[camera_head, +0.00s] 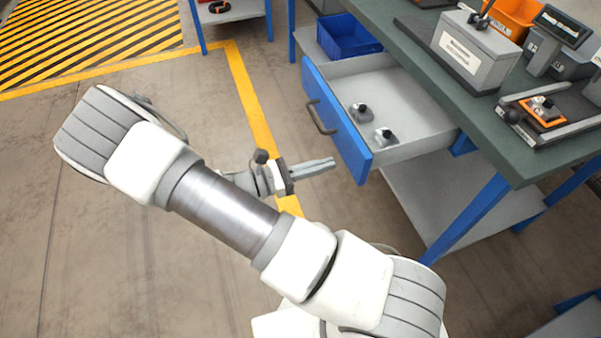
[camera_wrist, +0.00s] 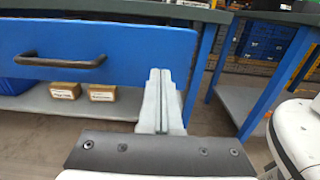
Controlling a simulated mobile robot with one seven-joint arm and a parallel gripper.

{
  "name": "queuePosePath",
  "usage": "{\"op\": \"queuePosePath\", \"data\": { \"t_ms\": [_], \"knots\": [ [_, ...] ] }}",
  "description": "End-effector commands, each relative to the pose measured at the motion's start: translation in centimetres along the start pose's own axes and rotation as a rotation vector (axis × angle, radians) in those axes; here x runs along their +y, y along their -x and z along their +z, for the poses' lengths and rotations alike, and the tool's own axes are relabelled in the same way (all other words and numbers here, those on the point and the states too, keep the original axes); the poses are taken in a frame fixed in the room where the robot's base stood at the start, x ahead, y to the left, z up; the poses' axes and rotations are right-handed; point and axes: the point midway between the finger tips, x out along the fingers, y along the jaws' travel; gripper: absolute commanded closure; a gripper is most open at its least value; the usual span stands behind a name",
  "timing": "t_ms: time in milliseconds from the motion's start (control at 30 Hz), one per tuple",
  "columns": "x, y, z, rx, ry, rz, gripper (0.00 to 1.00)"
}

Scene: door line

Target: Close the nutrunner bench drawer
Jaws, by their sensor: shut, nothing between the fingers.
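The bench drawer (camera_head: 405,118) stands pulled out from under the green-topped bench. It has a blue front (camera_head: 338,122) with a dark bar handle (camera_head: 320,117). Two small grey parts with black knobs lie inside it. My gripper (camera_head: 333,163) is shut and empty, pointing at the drawer front near its right end, apart from the handle. In the wrist view the shut fingers (camera_wrist: 161,75) overlap the right part of the blue front (camera_wrist: 110,52), with the handle (camera_wrist: 60,60) to their left. I cannot tell whether the fingertips touch the front.
The bench top (camera_head: 465,105) carries a grey box (camera_head: 474,50), an orange bin (camera_head: 515,18) and a tool fixture. A blue bin (camera_head: 348,36) sits behind the drawer. A lower shelf (camera_head: 440,195) and blue legs stand below. The floor to the left is clear.

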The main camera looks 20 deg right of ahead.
Motion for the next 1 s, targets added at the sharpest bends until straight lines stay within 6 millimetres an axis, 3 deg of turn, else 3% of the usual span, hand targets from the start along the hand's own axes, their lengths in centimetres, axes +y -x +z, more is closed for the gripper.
{"op": "queuePosePath", "data": {
  "t_ms": [100,300,1000],
  "knots": [
    [-0.1,-2.1,-0.2,-0.001,0.0,-0.002,1.0],
    [0.0,-4.0,-0.1,0.0,0.0,-0.001,1.0],
    [0.0,-4.6,0.1,0.0,0.0,0.0,1.0]
  ]
}}
